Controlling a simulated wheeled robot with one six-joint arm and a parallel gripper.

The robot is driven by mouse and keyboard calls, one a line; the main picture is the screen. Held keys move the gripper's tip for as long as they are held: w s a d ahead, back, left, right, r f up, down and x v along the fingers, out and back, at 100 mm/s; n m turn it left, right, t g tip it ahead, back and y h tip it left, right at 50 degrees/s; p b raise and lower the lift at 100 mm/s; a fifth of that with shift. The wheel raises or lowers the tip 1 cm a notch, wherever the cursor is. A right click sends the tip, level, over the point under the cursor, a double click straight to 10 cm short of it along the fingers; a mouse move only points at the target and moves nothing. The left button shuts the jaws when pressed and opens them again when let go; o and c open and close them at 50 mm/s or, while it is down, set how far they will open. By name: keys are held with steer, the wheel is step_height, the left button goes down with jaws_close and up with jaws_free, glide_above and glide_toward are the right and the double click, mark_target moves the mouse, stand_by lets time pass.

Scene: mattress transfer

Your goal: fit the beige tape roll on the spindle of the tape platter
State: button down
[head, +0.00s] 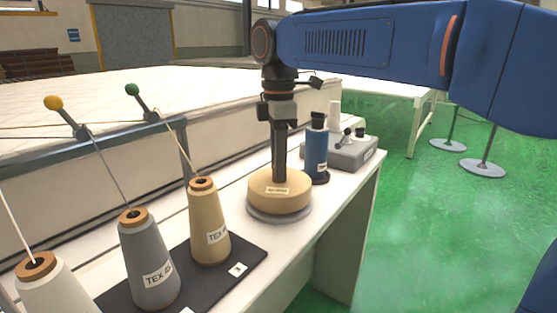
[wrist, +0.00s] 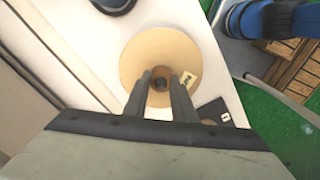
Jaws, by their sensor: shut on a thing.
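The beige tape roll (head: 262,198) is over the grey tape platter (head: 283,219) on the white bench in the head view. I cannot tell whether it rests fully on the platter. My gripper (head: 279,178) points down at the roll's middle and is shut on the roll. In the wrist view, the roll (wrist: 140,58) lies beyond my two fingers (wrist: 161,80), which are either side of its central hole. A dark round shape shows in the hole, perhaps the spindle (wrist: 160,84). The platter is hidden there.
A blue bottle-like spool (head: 317,150) stands close behind and right of the roll. A grey box (head: 350,154) is farther back. Yarn cones, grey (head: 148,262) and tan (head: 207,222) among them, stand on a dark mat (head: 245,258) to the left. Green floor lies right.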

steer(key=shift+f, duration=0.4)
steer(key=c, duration=1.4)
jaws_free()
step_height(320, 180, up, 17)
steer(key=shift+r, duration=0.2)
